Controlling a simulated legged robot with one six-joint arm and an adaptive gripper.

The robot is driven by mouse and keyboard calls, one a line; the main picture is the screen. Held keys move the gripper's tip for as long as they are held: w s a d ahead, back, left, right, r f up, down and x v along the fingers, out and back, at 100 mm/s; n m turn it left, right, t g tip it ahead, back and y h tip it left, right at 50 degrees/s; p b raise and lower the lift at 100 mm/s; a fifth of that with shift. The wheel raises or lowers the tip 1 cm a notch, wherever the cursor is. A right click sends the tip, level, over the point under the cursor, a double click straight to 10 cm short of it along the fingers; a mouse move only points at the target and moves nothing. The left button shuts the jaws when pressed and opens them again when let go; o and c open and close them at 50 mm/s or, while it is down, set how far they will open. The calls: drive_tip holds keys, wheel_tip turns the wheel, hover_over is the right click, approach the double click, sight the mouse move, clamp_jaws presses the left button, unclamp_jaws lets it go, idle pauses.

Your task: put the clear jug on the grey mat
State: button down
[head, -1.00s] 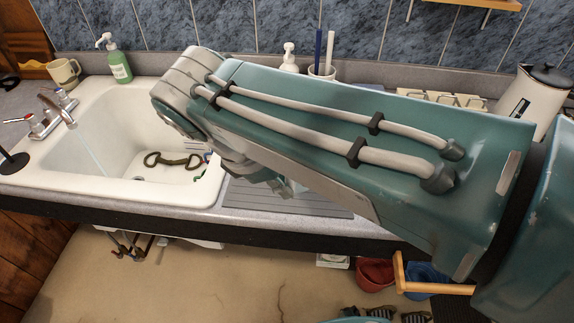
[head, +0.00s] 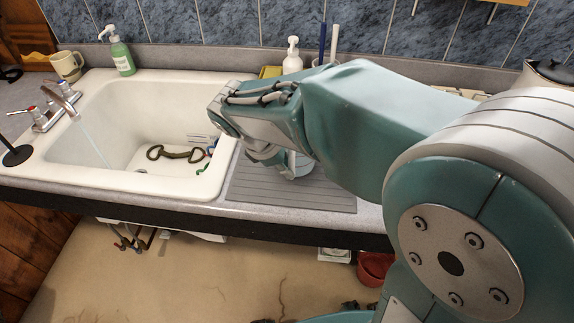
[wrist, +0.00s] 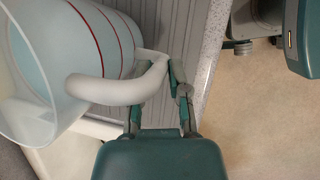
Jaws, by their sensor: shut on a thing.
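The clear jug (wrist: 75,60) is translucent, with red lines around it and a pale handle; it fills the left of the wrist view. My gripper (wrist: 172,75) is shut on the jug's handle. In the head view my arm hides most of the jug, and only a pale part of it (head: 299,166) shows below my wrist, over the grey mat. The grey mat (head: 290,198) is ribbed and lies on the counter right of the sink; its ribs also show behind the jug in the wrist view (wrist: 200,40). I cannot tell whether the jug's base touches the mat.
The white sink (head: 110,165) at left holds a dark double-looped item (head: 175,154), and its tap is running. A green soap bottle (head: 122,55) and a mug (head: 67,66) stand behind it. A white pump bottle (head: 292,58) stands behind the mat. A kettle (head: 548,74) is at far right.

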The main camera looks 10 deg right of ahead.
drive_tip(key=c, duration=0.6)
unclamp_jaws()
drive_tip(key=shift+c, duration=0.2)
drive_tip(key=shift+f, duration=0.1)
drive_tip(key=v, duration=1.2)
drive_tip(key=s+d+f+m+t+y, duration=0.4)
drive_tip(key=s+d+m, duration=0.7)
drive_tip(key=m, duration=0.4)
drive_tip(key=shift+s+d+f+m+y, duration=0.3)
drive_tip(key=shift+s+d+y, duration=0.15)
drive_tip(key=shift+s, duration=0.25)
